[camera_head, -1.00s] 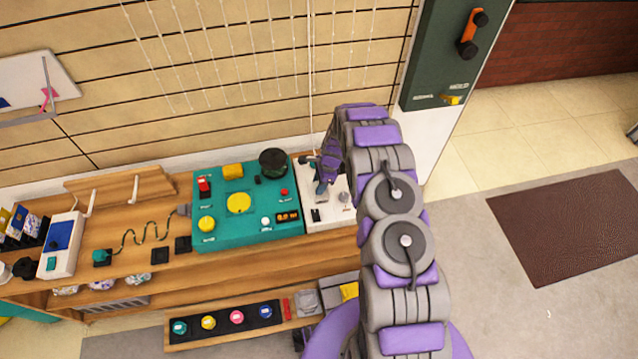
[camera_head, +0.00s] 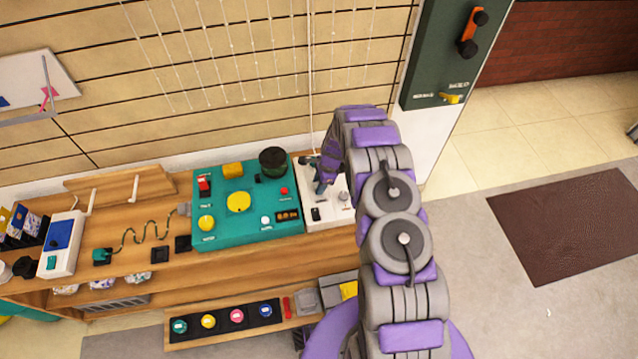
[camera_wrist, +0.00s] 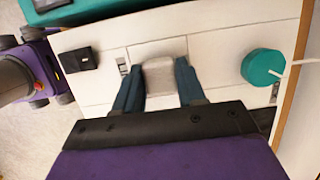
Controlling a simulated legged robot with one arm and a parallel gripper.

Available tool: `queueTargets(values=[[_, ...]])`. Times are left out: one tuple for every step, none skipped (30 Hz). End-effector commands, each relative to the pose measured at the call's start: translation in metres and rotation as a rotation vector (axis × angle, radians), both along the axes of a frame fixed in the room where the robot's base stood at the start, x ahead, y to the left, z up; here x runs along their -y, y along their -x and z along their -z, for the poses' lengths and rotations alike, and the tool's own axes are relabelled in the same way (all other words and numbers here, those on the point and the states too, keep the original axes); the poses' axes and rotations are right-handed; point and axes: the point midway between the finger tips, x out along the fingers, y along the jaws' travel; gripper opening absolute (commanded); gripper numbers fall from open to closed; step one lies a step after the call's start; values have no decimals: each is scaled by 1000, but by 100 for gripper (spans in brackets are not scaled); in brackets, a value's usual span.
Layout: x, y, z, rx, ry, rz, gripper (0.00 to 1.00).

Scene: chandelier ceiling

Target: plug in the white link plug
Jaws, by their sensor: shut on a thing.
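The white link plug (camera_wrist: 159,78) shows in the wrist view as a pale block between my two blue-grey fingers. My gripper (camera_wrist: 160,88) is shut on it, low over the white panel (camera_wrist: 215,55). I cannot tell whether the plug is seated in the panel or just above it. In the head view my gripper (camera_head: 320,187) is over the white panel (camera_head: 330,220), right of the teal console. The plug itself is not clear there, and my arm covers the panel's right part.
The teal console (camera_head: 222,220) with buttons adjoins the panel's left side. A teal round piece (camera_wrist: 263,67) with a white cord and a black block (camera_wrist: 80,58) stand on the panel. A silver knob (camera_head: 343,196) is near my gripper. The wall is close behind.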

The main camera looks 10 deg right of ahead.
Motion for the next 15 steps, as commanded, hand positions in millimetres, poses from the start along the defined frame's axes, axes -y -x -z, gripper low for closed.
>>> queueTargets(values=[[0,0,0,0,0,0,11],[0,0,0,0,0,0,11],[0,0,0,0,0,0,11],[0,0,0,0,0,0,41],[0,0,0,0,0,0,44],[0,0,0,0,0,0,48],[0,0,0,0,0,0,51],[0,0,0,0,0,0,54],[0,0,0,0,0,0,58],[0,0,0,0,0,0,61],[0,0,0,0,0,0,63],[0,0,0,0,0,0,67],[0,0,0,0,0,0,69],[0,0,0,0,0,0,69],[0,0,0,0,0,0,69]])
